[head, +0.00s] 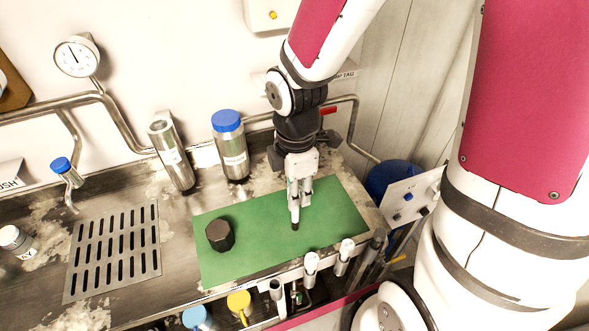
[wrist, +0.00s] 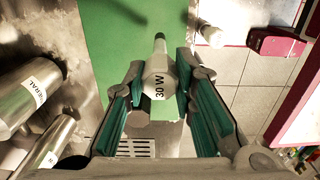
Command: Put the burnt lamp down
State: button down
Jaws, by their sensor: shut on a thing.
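The lamp (head: 294,214) is a slim white tube with a dark tip; I cannot tell from its look whether it is burnt. The lamp points down over the green mat (head: 335,213), right of the mat's middle. I cannot tell whether its tip touches the mat. A black hexagonal piece (head: 220,235) stands on the mat's left part.
A steel canister with a blue lid (head: 230,145) and an open steel cylinder (head: 171,153) stand behind the mat. A slotted drain (head: 115,252) lies left. White-capped tubes (head: 311,262) stand along the front edge. The mat between the black piece and the lamp is clear.

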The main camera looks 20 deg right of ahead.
jog(key=w+d+f, duration=0.4)
jog(key=w, duration=0.4)
jog(key=shift+d+f+p, duration=0.15)
jog(key=shift+f+p, duration=0.05)
jog(key=shift+p, duration=0.2)
jog(key=shift+w+f, duration=0.1)
jog(key=shift+f, duration=0.05)
jog(key=c, duration=1.3)
grip_release()
